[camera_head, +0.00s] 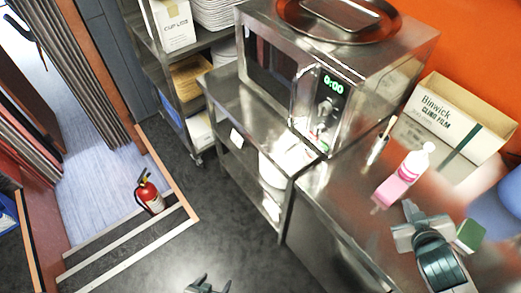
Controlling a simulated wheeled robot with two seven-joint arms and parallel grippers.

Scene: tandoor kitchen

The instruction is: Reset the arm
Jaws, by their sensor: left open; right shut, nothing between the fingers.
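My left gripper (209,285) shows only in part at the bottom edge, over the dark floor. Its jaws are open with nothing between them, and the rest of that arm is out of view. My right gripper (418,226) is at the lower right, above the steel counter (335,205). It is shut and empty. A pink bottle with a white top (402,178) stands just beyond it.
A green item (470,235) lies close right of my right gripper. A steel oven (310,75) and a cling film box (455,115) stand behind. A fire extinguisher (149,194) stands by the steps at left. Open floor (225,215) lies in the middle.

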